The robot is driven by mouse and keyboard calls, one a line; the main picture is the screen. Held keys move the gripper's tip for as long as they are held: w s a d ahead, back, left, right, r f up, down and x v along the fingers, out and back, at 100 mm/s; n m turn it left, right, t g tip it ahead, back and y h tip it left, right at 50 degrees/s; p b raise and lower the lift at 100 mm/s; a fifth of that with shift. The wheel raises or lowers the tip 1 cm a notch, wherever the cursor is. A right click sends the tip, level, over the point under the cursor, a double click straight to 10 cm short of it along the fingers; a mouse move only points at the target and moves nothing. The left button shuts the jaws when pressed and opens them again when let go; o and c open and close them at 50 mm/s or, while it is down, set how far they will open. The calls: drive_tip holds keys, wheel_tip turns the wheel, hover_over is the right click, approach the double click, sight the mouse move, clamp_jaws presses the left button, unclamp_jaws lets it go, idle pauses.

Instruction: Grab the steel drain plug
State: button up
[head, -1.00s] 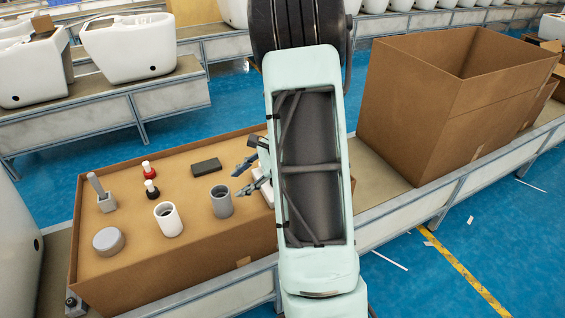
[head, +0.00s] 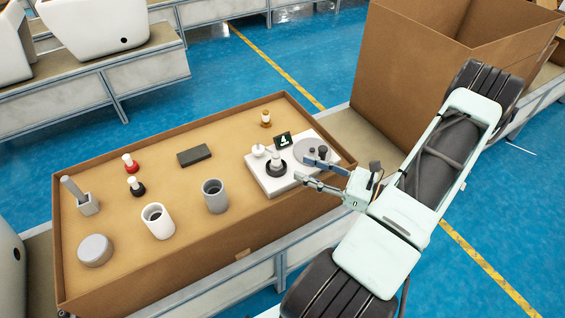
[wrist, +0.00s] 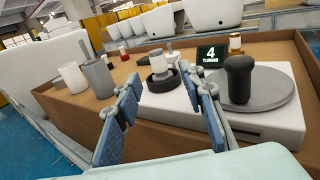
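A pale, knobbed plug-like piece (head: 275,158) stands upright in a black ring (head: 276,170) on a white block (head: 262,188). I cannot tell for sure whether this piece is the steel drain plug. In the wrist view the piece (wrist: 158,64) and ring (wrist: 163,84) show beyond and between my fingers. My gripper (head: 304,168) is open and empty, to the right of the ring, with its fingers pointing at it. Beside the ring on the block are a grey disc (head: 308,146), a dark upright knob (wrist: 239,78) and a small white knob (head: 258,151).
The block stands in a shallow cardboard box (head: 135,262) with a white cup (head: 157,222), a grey cup (head: 215,197), a grey tin (head: 95,250), a dark slab (head: 194,155) and stamp-like pieces. A sign (wrist: 211,55) reads "4 TURNS". A tall carton (head: 400,75) stands behind.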

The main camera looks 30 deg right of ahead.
sight(276, 158)
drive_tip(key=x, duration=0.9)
drive_tip(key=shift+w+a+r, duration=0.1)
drive_tip(key=shift+w+a, duration=0.1)
drive_tip(key=shift+a, duration=0.2)
clamp_jaws()
